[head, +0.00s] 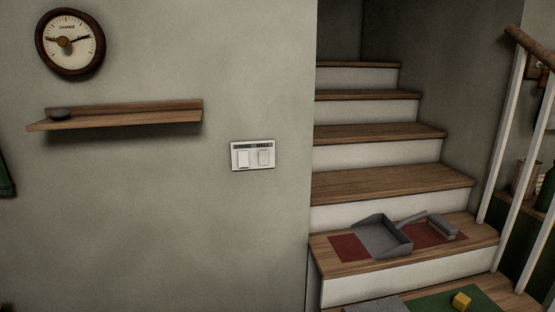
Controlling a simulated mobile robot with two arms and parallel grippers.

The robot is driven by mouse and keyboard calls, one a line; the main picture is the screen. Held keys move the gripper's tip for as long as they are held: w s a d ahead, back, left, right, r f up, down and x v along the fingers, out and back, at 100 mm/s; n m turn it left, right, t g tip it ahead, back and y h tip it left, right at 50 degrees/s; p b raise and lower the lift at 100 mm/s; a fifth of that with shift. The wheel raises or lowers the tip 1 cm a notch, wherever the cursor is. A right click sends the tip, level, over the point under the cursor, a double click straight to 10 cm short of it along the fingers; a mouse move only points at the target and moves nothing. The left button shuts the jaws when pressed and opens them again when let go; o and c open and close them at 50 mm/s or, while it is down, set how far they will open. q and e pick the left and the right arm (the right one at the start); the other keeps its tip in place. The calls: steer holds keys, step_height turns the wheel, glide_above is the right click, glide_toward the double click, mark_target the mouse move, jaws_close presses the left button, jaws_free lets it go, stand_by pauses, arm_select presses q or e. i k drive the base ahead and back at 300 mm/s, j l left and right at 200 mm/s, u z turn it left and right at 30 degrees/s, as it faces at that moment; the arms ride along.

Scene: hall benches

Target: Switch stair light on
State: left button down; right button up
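A white switch plate (253,155) with two rocker switches is on the grey-green wall, just left of the stairs. The left rocker (243,159) and the right rocker (264,158) sit side by side under a dark label strip. The lettering is too small to read for sure, and I cannot tell which way either rocker is pressed. Neither of my grippers shows in the head view.
Wooden stairs (390,183) rise at the right. A grey dustpan (382,236) and a brush (442,228) lie on a red mat on a low step. A wooden shelf (130,118) and a round dial (70,42) are at upper left.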

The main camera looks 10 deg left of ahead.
mark_target(243, 157)
steer(key=i+j+z, duration=0.35)
steer(key=j, duration=0.25)
steer(key=i+j+z, duration=0.2)
steer(key=i+j, duration=0.1)
steer(key=j, duration=0.1)
